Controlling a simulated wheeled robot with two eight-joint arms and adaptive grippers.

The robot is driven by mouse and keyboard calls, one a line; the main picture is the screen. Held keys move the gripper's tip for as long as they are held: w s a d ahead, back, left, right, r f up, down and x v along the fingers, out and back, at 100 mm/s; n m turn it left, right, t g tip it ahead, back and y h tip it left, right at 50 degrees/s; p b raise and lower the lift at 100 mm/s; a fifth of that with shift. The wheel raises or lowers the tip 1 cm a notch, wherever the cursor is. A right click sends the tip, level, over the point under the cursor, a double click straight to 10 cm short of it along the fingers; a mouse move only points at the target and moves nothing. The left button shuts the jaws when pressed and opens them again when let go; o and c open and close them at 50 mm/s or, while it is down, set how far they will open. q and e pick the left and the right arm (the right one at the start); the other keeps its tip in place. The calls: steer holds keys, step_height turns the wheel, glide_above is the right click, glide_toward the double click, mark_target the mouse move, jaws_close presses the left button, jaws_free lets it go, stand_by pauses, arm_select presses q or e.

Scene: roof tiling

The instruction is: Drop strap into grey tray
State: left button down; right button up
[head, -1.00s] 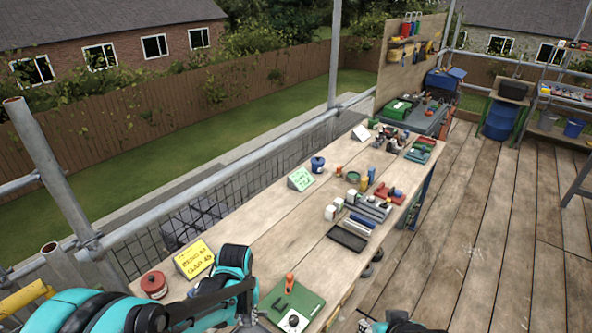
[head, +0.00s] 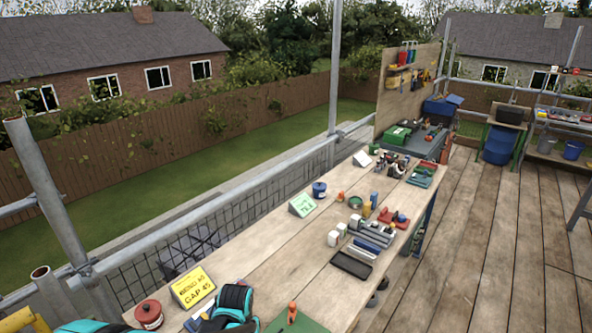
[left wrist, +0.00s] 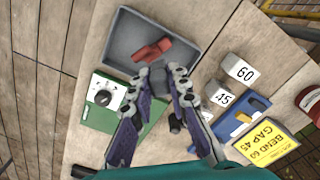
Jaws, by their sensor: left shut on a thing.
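In the left wrist view my left gripper (left wrist: 160,78) points towards the near rim of the grey tray (left wrist: 200,20). Its fingers are closed on a small greyish piece, taken to be the strap (left wrist: 157,74), mostly hidden between the fingertips. A red-orange bent thing (left wrist: 152,50) shows against the tray floor just beyond the fingertips; I cannot tell whether it lies in the tray or stands above it. In the head view my left wrist (head: 235,303) is over the near end of the bench and hides the fingers and the tray. My right gripper is out of view.
A green board with a white dial (left wrist: 104,95) lies beside the tray. Blocks marked 60 (left wrist: 240,70) and 45 (left wrist: 219,94) and a yellow sign (left wrist: 272,145) lie on the other side. A red tin (head: 149,314) stands near the bench edge. Mid-bench has bare wood.

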arm_select(q)
steer(key=c, duration=1.4)
jaws_free()
steer(key=shift+o, duration=0.2)
steer(key=shift+r, duration=0.15)
step_height(320, 180, up, 12)
steer(key=s+a+f+t+b, duration=0.2)
steer(key=s+t+b, duration=0.1)
steer(key=s, duration=0.2)
steer(key=s+a+f+t+b, duration=0.2)
steer(key=s+t+b, duration=0.2)
steer(key=s, duration=0.1)
steer(key=shift+a+m+b, duration=0.3)
steer(key=shift+a, duration=0.05)
